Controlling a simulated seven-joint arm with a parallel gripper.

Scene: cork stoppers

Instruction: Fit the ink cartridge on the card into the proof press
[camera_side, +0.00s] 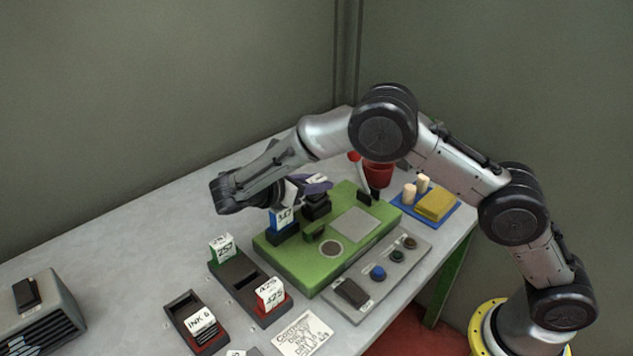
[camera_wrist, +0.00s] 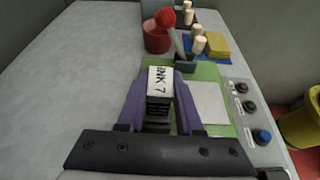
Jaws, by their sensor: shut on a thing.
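My gripper (camera_wrist: 160,98) has purple fingers and is shut on a cartridge with a white "INK 7" label (camera_wrist: 158,79) and dark ribs below it. In the side view my gripper (camera_side: 313,186) is over the far left part of the green proof press (camera_side: 275,258), and the held cartridge is largely hidden. A blue block labelled 347 (camera_side: 284,219) shows just under the gripper at a dark part of the press; I cannot tell if it belongs to the held cartridge. The white card (camera_side: 301,333) lies at the front, its writing too small to read fully.
Dark holders at the front left carry a green cartridge (camera_side: 222,247), a red one marked 425 (camera_side: 270,293) and an INK 6 one (camera_side: 200,322). A button panel (camera_side: 358,290), red cup (camera_side: 378,174) and blue tray with yellow block (camera_side: 435,205) flank the press.

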